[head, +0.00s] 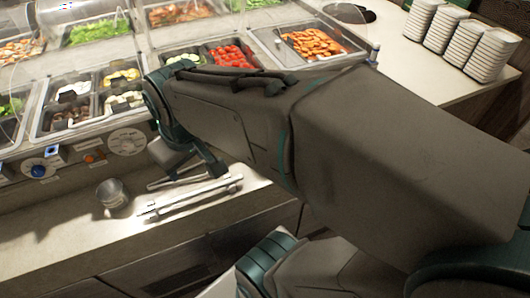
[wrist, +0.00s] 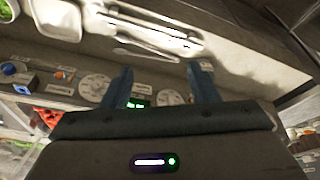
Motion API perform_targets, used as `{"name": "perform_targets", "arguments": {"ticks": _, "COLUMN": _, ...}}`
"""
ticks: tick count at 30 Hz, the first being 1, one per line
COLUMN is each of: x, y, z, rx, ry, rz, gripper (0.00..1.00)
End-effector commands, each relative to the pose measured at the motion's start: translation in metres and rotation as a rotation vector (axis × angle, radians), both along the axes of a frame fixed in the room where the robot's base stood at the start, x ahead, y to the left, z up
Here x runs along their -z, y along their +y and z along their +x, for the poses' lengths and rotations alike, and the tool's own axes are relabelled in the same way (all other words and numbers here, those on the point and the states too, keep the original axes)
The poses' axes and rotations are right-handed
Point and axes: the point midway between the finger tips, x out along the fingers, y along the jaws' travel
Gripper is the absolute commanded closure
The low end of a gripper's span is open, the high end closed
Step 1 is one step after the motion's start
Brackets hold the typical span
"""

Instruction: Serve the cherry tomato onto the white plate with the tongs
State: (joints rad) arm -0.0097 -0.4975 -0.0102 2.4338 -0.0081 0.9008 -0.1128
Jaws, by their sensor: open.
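The cherry tomatoes (head: 232,55) are a red heap in a well at the back of the counter; red also shows at the left of the wrist view (wrist: 47,117). The silvery tongs (head: 190,198) lie on the front ledge, and the wrist view shows them (wrist: 150,36) beyond my fingertips. My gripper (head: 188,173) is open and empty, close to the tongs; I cannot tell whether it touches them. Its two fingers are spread in the wrist view (wrist: 160,68). White plates (head: 490,57) stand stacked at the right; no single serving plate is clear.
A small metal cup (head: 112,193) stands left of the tongs. Knobs and dials (head: 127,142) line the panel behind the ledge. Wells of greens (head: 98,32) and orange food (head: 313,43) fill the counter. My arm hides much of the middle and right.

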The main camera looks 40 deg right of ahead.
Motion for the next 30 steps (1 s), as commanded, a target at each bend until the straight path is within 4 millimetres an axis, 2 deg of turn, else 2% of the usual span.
{"name": "perform_targets", "arguments": {"ticks": 1, "x": 0.011, "y": 0.000, "z": 0.014, "rx": -0.046, "ry": 0.022, "rz": -0.014, "gripper": 0.46}}
{"name": "perform_targets", "arguments": {"ticks": 5, "x": 0.028, "y": -0.002, "z": 0.052, "rx": -0.197, "ry": 0.071, "rz": -0.058, "gripper": 0.46}}
{"name": "perform_targets", "arguments": {"ticks": 11, "x": 0.067, "y": -0.004, "z": 0.113, "rx": -0.443, "ry": 0.149, "rz": -0.122, "gripper": 0.46}}
{"name": "perform_targets", "arguments": {"ticks": 17, "x": 0.122, "y": -0.006, "z": 0.172, "rx": -0.691, "ry": 0.227, "rz": -0.175, "gripper": 0.46}}
{"name": "perform_targets", "arguments": {"ticks": 21, "x": 0.167, "y": -0.007, "z": 0.208, "rx": -0.862, "ry": 0.279, "rz": -0.205, "gripper": 0.46}}
{"name": "perform_targets", "arguments": {"ticks": 25, "x": 0.203, "y": -0.008, "z": 0.233, "rx": -0.991, "ry": 0.318, "rz": -0.224, "gripper": 0.46}}
{"name": "perform_targets", "arguments": {"ticks": 30, "x": 0.230, "y": -0.008, "z": 0.249, "rx": -1.094, "ry": 0.346, "rz": -0.237, "gripper": 0.46}}
